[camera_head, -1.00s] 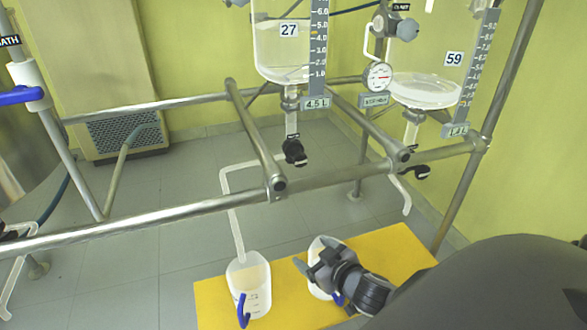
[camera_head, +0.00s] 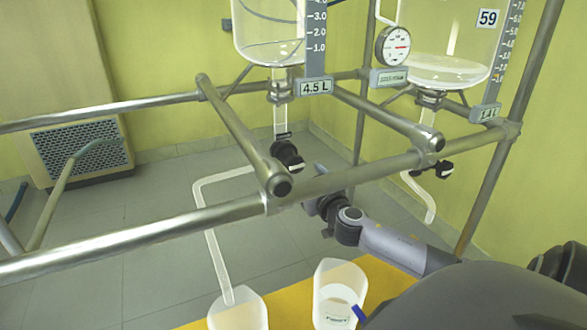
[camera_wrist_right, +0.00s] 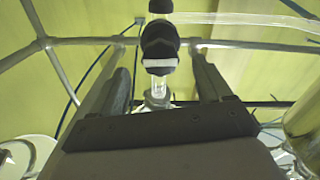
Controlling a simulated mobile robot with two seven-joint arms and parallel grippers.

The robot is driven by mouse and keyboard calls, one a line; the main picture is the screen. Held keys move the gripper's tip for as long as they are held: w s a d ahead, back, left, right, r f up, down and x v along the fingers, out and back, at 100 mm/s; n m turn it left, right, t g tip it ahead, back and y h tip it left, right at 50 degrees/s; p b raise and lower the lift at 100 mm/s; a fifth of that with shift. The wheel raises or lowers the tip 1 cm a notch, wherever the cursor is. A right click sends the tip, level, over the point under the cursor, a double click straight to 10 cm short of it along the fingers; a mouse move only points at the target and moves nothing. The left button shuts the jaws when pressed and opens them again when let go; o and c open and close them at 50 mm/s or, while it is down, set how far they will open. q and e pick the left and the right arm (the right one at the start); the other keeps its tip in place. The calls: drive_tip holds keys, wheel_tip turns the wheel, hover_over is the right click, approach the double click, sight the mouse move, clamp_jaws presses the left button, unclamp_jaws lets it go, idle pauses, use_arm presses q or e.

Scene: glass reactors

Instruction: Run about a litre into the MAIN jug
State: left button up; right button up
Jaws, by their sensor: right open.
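The left glass vessel (camera_head: 268,35), with a 4.5 L plate, has a black tap (camera_head: 288,156) below it. Its bent outlet tube (camera_head: 212,240) runs down into the left jug (camera_head: 238,312), cut off at the bottom edge. The right jug (camera_head: 338,290) stands beside it; its label is too small to read surely. I cannot tell which jug is MAIN. My right gripper (camera_head: 318,192) is open, just right of and below the tap. In the right wrist view, the black knob with a white band (camera_wrist_right: 160,52) appears between its fingers. My left gripper is out of view.
Metal rails (camera_head: 230,130) cross in front of and beside the tap. A second vessel (camera_head: 445,65), marked 59, has its own black tap (camera_head: 444,170) and outlet at the right. A gauge (camera_head: 394,46) sits between the vessels. Both jugs stand on a yellow mat (camera_head: 388,275).

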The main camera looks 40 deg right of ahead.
sight(297, 168)
use_arm(q)
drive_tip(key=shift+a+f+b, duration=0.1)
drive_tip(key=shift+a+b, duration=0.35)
drive_tip(key=shift+b, duration=0.15)
use_arm(e)
drive_tip(key=shift+x, duration=3.05)
drive_tip(key=c, duration=1)
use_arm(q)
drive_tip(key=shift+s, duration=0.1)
use_arm(e)
drive_tip(key=shift+n, duration=0.3)
